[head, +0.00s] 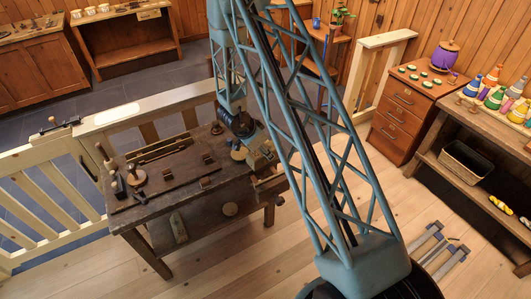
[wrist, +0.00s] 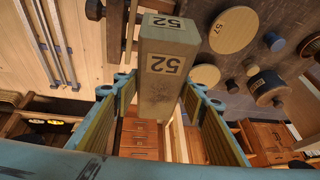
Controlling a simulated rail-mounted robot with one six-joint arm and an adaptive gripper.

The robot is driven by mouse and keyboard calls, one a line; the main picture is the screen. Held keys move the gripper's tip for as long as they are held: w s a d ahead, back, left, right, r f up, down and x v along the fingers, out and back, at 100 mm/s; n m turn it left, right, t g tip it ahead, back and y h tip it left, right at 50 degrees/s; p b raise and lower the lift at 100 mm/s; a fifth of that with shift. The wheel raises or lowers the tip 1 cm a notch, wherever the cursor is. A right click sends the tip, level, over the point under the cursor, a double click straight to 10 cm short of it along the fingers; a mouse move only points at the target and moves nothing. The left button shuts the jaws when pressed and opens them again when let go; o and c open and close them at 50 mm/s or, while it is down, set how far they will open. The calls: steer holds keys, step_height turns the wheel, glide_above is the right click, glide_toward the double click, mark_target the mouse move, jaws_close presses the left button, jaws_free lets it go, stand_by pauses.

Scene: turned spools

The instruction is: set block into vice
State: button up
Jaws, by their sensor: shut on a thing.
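A tan wooden block (wrist: 165,62) marked 52 on two faces is between the two pad-lined fingers of my gripper (wrist: 162,98) in the wrist view. The fingers are shut on its sides, and its far end sticks out beyond them. In the head view my gripper (head: 245,140) is at the right end of the dark workbench (head: 185,190), with the block (head: 262,158) there too. A wooden vice (head: 268,186) appears at that bench end, close below the block. I cannot tell whether block and vice touch. My arm hides part of this area.
A round wooden piece marked 57 (wrist: 233,30) and other turned pieces show beside the block in the wrist view. A pale fence (head: 50,175) stands behind the bench. Metal bars (head: 440,255) lie on the floor at right. A drawer cabinet (head: 405,105) stands further back.

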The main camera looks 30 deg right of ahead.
mark_target(265, 161)
steer(key=shift+s+a+f+m+g, duration=0.15)
steer(key=shift+s+f+m+g, duration=0.15)
steer(key=shift+s+m, duration=0.4)
steer(key=shift+f, duration=0.25)
steer(key=shift+f+b, duration=2.45)
steer(key=shift+f, duration=0.05)
step_height(265, 161, down, 4)
steer(key=shift+r+b, duration=0.1)
steer(key=shift+b, duration=0.85)
steer(key=shift+s+a+f, duration=0.2)
steer(key=shift+s+f, duration=0.25)
steer(key=shift+f, duration=0.15)
steer(key=shift+c, duration=0.2)
steer(key=o, duration=1.5)
steer(key=shift+d, duration=0.1)
steer(key=shift+o, duration=0.4)
steer(key=shift+w, duration=0.15)
